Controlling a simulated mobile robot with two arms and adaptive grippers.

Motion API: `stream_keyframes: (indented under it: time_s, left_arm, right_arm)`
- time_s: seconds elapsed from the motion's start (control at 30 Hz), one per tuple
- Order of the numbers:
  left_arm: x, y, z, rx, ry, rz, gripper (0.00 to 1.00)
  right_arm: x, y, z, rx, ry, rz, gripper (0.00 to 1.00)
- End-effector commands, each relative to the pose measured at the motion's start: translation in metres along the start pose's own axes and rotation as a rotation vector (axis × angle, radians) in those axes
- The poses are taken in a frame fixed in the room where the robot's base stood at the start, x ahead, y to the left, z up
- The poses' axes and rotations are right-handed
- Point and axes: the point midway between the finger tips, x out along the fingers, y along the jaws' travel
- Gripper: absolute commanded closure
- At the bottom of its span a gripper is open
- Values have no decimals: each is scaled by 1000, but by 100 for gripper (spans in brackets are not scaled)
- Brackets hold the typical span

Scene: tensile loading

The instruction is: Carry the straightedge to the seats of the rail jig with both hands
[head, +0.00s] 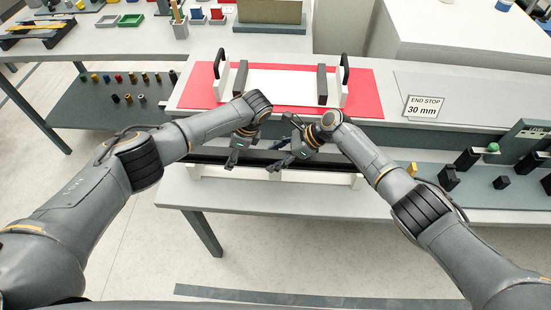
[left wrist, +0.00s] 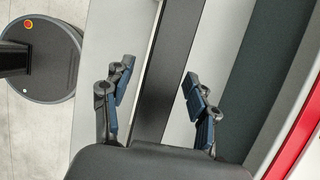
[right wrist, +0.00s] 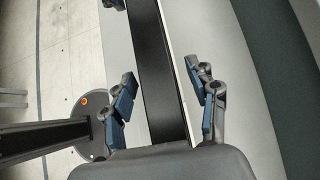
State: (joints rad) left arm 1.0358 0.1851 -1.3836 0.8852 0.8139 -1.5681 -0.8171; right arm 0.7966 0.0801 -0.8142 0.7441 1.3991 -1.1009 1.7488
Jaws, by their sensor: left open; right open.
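The straightedge, a long dark bar (head: 332,163), lies left to right along the front of the table. My arms hide parts of the bar.
My two grippers are close together.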

Motion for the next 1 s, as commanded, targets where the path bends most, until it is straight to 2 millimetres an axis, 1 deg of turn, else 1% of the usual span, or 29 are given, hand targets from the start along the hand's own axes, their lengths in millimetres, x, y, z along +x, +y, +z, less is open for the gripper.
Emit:
stream_keyframes:
  time_s: [0.2,0.23,0.27,0.3,0.37,0.4,0.5,0.8,0.83,1.0]
  left_arm:
    - [0,0,0,1,0,0,42]
    - [0,0,0,1,0,0,46]
    - [0,0,0,0,0,0,52]
    - [0,0,0,0,0,0,60]
    - [0,0,0,0,0,0,72]
    - [0,0,0,0,0,0,80]
    - [0,0,0,0,0,0,100]
    - [0,0,0,0,0,0,100]
    - [-4,-2,1,-1,0,-4,100]
    - [-5,-2,2,-2,0,-4,100]
  right_arm:
    - [0,0,0,0,0,0,42]
    - [0,0,0,0,0,0,46]
    - [0,0,0,0,0,0,52]
    - [0,0,0,0,0,0,60]
    - [0,0,0,0,0,0,72]
    - [0,0,0,1,0,0,80]
    - [0,0,0,1,0,0,100]
    - [0,0,0,1,0,-1,100]
    - [-2,-2,5,-3,-7,-4,100]
    - [-3,-2,6,-3,-7,-4,100]
